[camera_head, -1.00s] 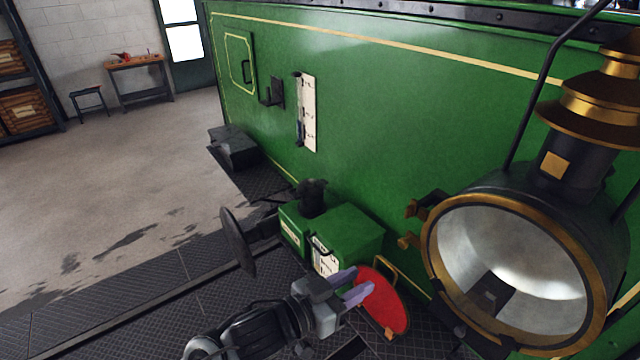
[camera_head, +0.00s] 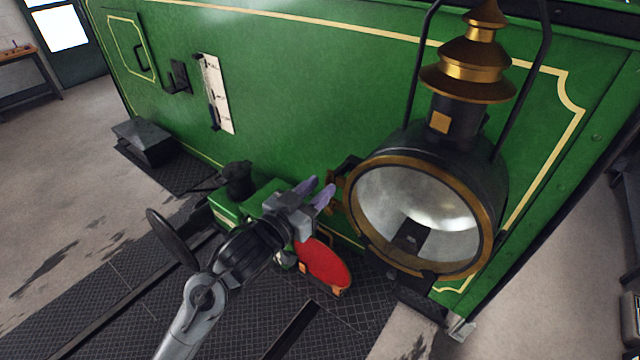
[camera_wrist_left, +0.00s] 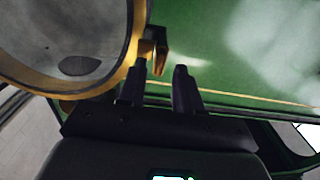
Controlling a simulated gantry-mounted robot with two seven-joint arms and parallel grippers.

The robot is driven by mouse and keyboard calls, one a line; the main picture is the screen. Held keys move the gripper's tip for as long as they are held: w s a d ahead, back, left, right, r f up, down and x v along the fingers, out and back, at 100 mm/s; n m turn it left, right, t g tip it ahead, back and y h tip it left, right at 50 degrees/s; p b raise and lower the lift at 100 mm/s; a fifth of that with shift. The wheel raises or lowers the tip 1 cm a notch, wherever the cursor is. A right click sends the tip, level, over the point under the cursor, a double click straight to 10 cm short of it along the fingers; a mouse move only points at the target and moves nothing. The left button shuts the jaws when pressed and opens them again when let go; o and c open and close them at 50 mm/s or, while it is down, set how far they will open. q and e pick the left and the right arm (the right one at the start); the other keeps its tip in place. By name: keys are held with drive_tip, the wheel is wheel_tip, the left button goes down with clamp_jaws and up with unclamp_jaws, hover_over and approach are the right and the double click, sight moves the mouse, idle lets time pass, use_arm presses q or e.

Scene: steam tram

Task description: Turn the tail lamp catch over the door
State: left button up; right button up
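The tail lamp (camera_head: 420,215) is a big dark lamp with a brass-rimmed round glass door and a brass chimney. It stands upright in front of the green tram wall, its door shut. The brass catch at the door rim's left edge is small and partly hidden in the head view; in the left wrist view the catch (camera_wrist_left: 158,45) shows clearly beside the rim. My left gripper (camera_head: 318,188) is just left of the lamp, fingers pointing toward the catch. In the wrist view its fingers (camera_wrist_left: 160,78) are apart and empty, with the catch just beyond them. My right gripper is out of view.
A red disc (camera_head: 325,265) stands below my left gripper. Open floor (camera_head: 60,190) lies at the far left.

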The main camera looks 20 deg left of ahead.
use_arm(q)
drive_tip(key=shift+w+d, duration=0.15)
drive_tip(key=shift+w, duration=0.45)
drive_tip(key=shift+c, duration=0.3)
clamp_jaws()
